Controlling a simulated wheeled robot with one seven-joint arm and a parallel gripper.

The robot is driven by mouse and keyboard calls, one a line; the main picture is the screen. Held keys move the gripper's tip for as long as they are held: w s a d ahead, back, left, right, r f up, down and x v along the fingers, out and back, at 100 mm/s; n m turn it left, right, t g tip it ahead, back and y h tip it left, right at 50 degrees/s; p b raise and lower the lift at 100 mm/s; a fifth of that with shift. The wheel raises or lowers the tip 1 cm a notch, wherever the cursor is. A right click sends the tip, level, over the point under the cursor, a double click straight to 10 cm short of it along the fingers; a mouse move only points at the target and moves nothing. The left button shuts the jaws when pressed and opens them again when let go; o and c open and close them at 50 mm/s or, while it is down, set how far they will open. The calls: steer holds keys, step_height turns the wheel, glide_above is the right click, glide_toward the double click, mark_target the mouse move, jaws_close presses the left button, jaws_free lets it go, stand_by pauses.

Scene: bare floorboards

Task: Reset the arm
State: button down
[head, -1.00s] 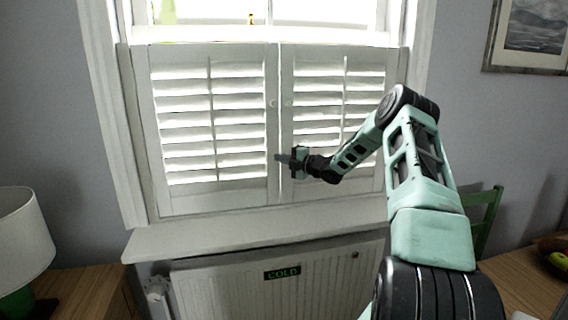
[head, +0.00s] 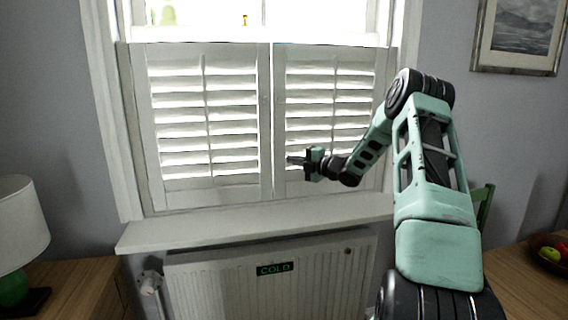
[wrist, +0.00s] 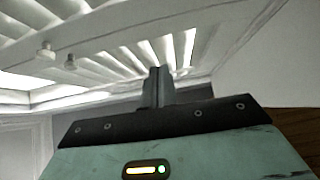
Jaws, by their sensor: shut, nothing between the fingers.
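My gripper (head: 297,161) is at the end of my raised, bent arm, in front of the right shutter panel (head: 331,97) in the head view. In the wrist view my gripper (wrist: 157,88) has its two fingers together with nothing between them. The white slatted shutters stand behind it, and I cannot tell whether the fingertips touch them. In the wrist view the shutter slats (wrist: 130,50) and two small round knobs (wrist: 58,56) show beyond the fingers.
A window sill (head: 250,224) and a white radiator (head: 225,290) with a "COLD" sign (head: 275,268) are below. A lamp (head: 20,222) stands on a wooden cabinet (head: 75,292) at left. A fruit bowl (head: 546,256) sits on a table (head: 520,285) at right, near a green chair (head: 484,212).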

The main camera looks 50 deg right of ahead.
steer(key=shift+s+d, duration=0.25)
steer(key=shift+s, duration=1)
steer(key=w+a+m+g, duration=0.2)
steer(key=w+a, duration=0.2)
steer(key=a, duration=0.6)
steer(key=w+a+m+g, duration=0.1)
steer(key=w+a+m, duration=0.1)
steer(key=w+a, duration=0.5)
steer(key=s+a+f+m+g, duration=0.1)
steer(key=s+a+m+g, duration=0.2)
steer(key=a, duration=1)
steer(key=s+a+f+m+g, duration=0.15)
steer(key=s+a, duration=0.45)
steer(key=a, duration=0.6)
steer(key=s+a+f+m+g+h, duration=0.15)
steer(key=s+a+g, duration=0.35)
steer(key=s+a, duration=0.75)
steer(key=s+a+m+g, duration=0.1)
steer(key=s+g, duration=0.1)
steer(key=s, duration=1)
steer(key=s+a+f+m+g, duration=0.1)
steer(key=s+a+g, duration=0.1)
steer(key=s, duration=1)
steer(key=shift+s+f+g+h, duration=0.15)
steer(key=shift+f+g+h, duration=0.15)
steer(key=shift+g, duration=0.35)
